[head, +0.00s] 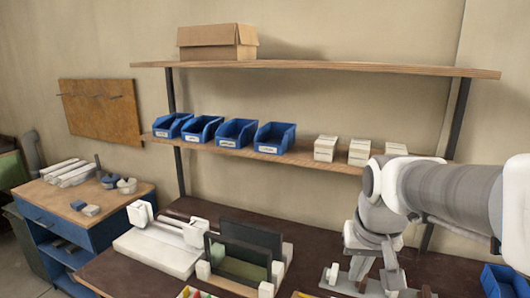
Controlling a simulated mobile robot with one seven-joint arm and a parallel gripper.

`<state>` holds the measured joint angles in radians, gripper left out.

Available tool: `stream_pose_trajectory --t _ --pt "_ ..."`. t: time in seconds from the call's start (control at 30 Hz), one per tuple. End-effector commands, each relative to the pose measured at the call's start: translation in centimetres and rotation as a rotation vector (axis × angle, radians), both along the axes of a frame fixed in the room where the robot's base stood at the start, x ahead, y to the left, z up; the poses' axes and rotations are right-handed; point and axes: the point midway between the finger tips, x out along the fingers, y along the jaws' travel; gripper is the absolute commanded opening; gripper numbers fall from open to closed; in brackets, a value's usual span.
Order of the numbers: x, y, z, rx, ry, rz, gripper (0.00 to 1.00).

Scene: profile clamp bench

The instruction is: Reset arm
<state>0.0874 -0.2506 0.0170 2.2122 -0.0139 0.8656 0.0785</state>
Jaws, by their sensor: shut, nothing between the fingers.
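My arm comes in from the right edge, bends at a white and grey joint, and drops to the bench at the lower right. My gripper (388,278) is at the lower end of the arm, low in the head view. It is shut and empty. Its fingertips are hard to make out against the pale parts at the bottom edge.
A white clamp fixture (160,250) and a dark upright panel in a holder (245,243) stand left of my arm. Shelves behind hold blue bins (237,133), pale boxes (359,151) and a cardboard box (217,42). A blue cabinet (60,235) stands at left. Another blue bin (497,281) is at lower right.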

Motion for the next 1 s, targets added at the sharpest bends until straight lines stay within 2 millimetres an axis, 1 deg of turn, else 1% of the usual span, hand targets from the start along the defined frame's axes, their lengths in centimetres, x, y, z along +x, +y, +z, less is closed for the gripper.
stream_pose_trajectory --t 0.03,0.23,0.4,0.5,0.6,0.7,1.0 --pt "-1.1 0.3 0.6 -0.003 -0.021 0.012 0.0" --pt "-5.3 1.4 1.7 -0.011 -0.084 0.063 0.0" --pt "-8.5 2.1 1.9 -0.016 -0.131 0.102 0.0" --pt "-9.9 2.4 1.9 -0.018 -0.154 0.12 0.0" --pt "-10.8 2.5 1.7 -0.019 -0.168 0.132 0.0" --pt "-11.3 2.6 1.6 -0.02 -0.175 0.138 0.0" --pt "-11.4 2.6 1.6 -0.019 -0.176 0.14 0.0"
